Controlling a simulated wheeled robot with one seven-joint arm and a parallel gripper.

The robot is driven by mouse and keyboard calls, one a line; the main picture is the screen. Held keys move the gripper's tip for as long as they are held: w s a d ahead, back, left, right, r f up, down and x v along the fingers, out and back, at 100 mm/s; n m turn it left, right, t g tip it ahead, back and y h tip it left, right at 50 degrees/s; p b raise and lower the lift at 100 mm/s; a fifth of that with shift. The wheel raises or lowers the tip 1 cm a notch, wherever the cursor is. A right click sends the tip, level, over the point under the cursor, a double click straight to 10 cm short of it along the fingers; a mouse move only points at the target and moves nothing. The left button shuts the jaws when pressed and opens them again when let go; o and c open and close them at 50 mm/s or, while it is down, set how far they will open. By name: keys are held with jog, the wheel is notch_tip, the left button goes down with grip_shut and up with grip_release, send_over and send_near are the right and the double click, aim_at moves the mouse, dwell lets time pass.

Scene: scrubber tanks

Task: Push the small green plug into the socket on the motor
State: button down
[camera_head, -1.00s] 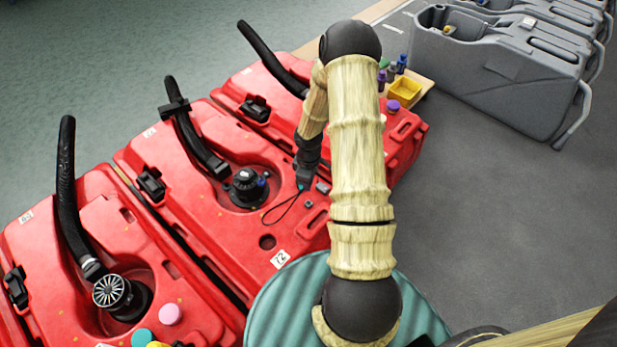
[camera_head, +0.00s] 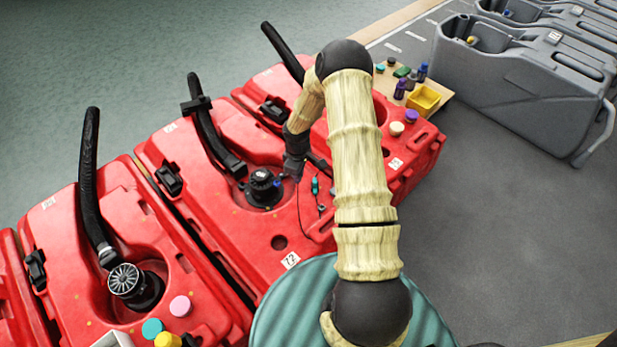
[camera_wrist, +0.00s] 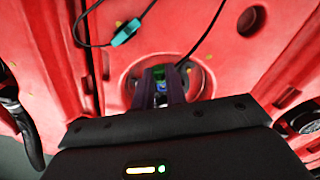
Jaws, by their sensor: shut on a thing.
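The motor (camera_head: 263,190) is a round black unit seated in a recess of the middle red tank in the head view. A blue part (camera_head: 278,183) shows on its right side. My gripper (camera_head: 287,178) is low beside that blue side. In the wrist view my gripper (camera_wrist: 160,88) is shut on a small green piece, seemingly the green plug (camera_wrist: 156,70). Blue shows just below it between the fingers. A thin black cable leads off toward the upper right. The fingers hide most of the plug and the socket; I cannot tell whether they touch.
A teal piece (camera_head: 314,186) lies on the tank right of my gripper; a teal piece on a black cable (camera_wrist: 125,33) shows in the wrist view. A black hose (camera_head: 210,130) rises behind the motor. A yellow bin (camera_head: 423,99) and bottles stand at the back right.

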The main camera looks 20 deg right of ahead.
jog(key=w+a, duration=0.5)
jog(key=w, duration=0.3)
jog(key=shift+a+b, duration=0.35)
jog(key=shift+b, duration=0.05)
jog(key=shift+f, duration=0.1)
jog(key=shift+f+b, duration=1.85)
jog(key=shift+f, duration=1.75)
jog(key=shift+f+b, duration=0.35)
jog(key=shift+f, duration=0.5)
jog(key=c, duration=1.3)
grip_release()
jog(key=shift+c, duration=0.2)
jog(key=shift+o, duration=0.4)
